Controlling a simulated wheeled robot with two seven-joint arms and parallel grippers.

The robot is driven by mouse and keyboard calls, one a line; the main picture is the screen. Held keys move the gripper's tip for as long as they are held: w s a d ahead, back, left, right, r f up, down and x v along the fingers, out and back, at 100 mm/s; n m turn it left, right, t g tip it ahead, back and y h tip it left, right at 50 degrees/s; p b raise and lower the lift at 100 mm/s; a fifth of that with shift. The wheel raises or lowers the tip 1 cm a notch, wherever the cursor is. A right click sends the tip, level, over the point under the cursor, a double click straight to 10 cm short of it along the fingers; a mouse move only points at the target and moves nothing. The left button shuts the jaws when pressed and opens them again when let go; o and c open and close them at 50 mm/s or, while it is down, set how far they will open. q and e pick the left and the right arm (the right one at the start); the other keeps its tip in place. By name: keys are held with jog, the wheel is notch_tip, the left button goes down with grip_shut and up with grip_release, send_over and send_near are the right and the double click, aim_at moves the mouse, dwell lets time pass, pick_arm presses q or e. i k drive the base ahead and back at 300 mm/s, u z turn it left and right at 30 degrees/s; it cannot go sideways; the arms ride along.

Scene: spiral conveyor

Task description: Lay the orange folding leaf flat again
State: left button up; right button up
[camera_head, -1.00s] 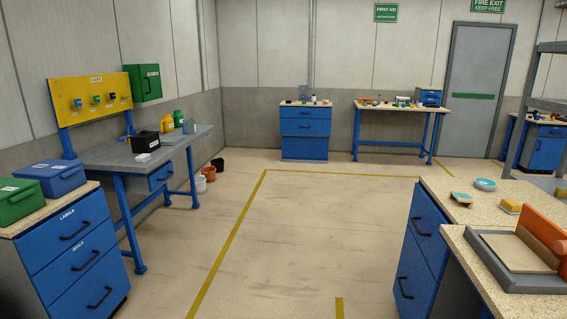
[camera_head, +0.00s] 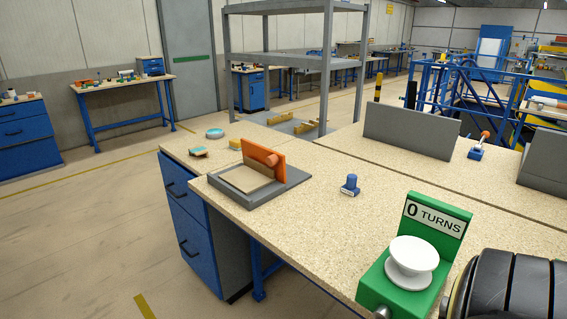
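A flat tan panel (camera_head: 244,178) lies in the base in front of the leaf. Neither of my grippers is in view.
A green stand with a white spool and "0 TURNS" sign (camera_head: 437,214) is at front right, beside a black ribbed roller (camera_head: 510,288). Grey upright panels (camera_head: 410,132) stand behind.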

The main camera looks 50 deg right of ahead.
aim_at(274, 159)
jog(key=z, duration=1.65)
jog(key=i, duration=0.5)
jog(key=z, duration=0.4)
